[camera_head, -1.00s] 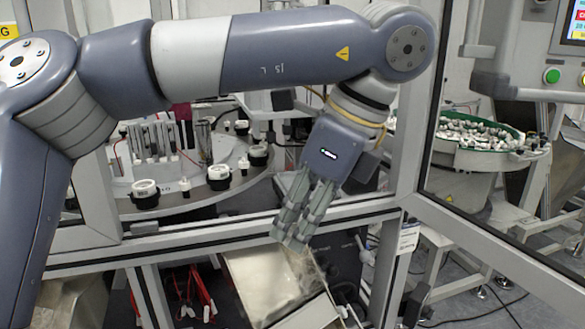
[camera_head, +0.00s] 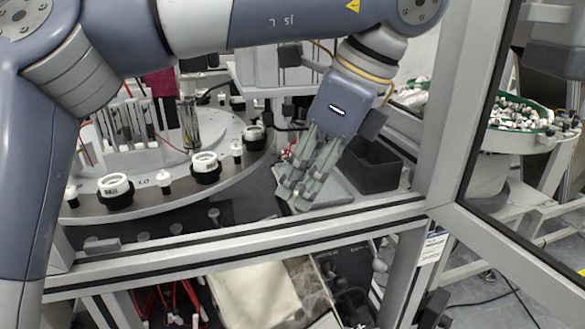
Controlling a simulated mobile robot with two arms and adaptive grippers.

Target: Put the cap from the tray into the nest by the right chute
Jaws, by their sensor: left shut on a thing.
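My left gripper (camera_head: 294,192) points down and left, just above the front aluminium rail in the picture. Its grey fingers are closed together on a small thing, which the fingers hide; I take it to be the cap but cannot make out its shape. A grey tray (camera_head: 338,192) lies behind and right of the fingers, partly covered by them. A round turntable (camera_head: 150,207) at left carries several black nests with white rings, one of them (camera_head: 206,168) left of the gripper. I cannot tell which part is the right chute or its nest. My right gripper is out of view.
The front rail (camera_head: 240,236) and an upright post (camera_head: 451,110) frame the cell opening. A black bin (camera_head: 372,166) stands right of the fingers. A green-rimmed bowl feeder (camera_head: 520,143) is behind glass at right. A pale sloping surface (camera_head: 255,297) lies below the rail.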

